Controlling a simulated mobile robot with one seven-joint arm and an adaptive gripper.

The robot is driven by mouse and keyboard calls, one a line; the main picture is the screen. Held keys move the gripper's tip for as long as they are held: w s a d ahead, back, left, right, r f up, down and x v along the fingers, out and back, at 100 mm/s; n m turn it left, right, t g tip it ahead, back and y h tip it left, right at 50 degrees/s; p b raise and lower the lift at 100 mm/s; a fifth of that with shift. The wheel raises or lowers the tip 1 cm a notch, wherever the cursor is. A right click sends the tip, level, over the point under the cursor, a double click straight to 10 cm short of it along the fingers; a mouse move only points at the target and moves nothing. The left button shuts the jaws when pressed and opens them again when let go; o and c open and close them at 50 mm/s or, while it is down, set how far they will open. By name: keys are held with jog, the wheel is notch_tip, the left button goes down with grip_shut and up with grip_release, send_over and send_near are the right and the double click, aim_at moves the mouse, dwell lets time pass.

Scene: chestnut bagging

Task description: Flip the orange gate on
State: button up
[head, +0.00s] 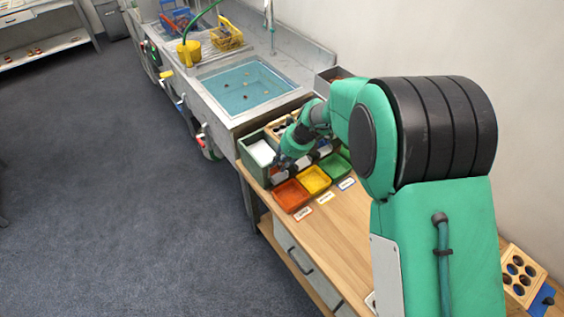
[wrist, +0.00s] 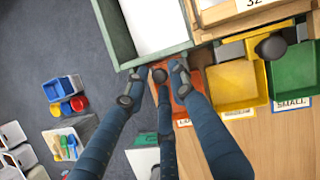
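The orange tray (head: 290,196) stands on the wooden counter, left of the yellow tray (head: 314,180); the orange tray also shows in the wrist view (wrist: 199,103), partly covered by a finger. My gripper (wrist: 155,88) is above the front left corner of the tray row, its dark fingertips spread apart with nothing clearly held. In the head view my gripper (head: 284,165) is beside the green-walled bin. The orange gate is not clearly made out; my fingers hide the area at the orange tray's back edge. A yellow gate with a black knob (wrist: 270,47) sits behind the yellow tray.
The green tray (head: 338,165) is right of the yellow one. The green-walled bin (wrist: 112,38) with a white inside adjoins the row. A water-filled sink (head: 240,85) lies beyond. A wooden holder (head: 522,275) stands at lower right. The counter before the trays is mostly clear.

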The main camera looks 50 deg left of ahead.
grip_shut()
jog(key=shift+a+r+p, duration=0.1)
jog(key=shift+r+p, duration=1.65)
jog(key=shift+r, duration=0.1)
grip_release()
jog(key=shift+r, duration=0.1)
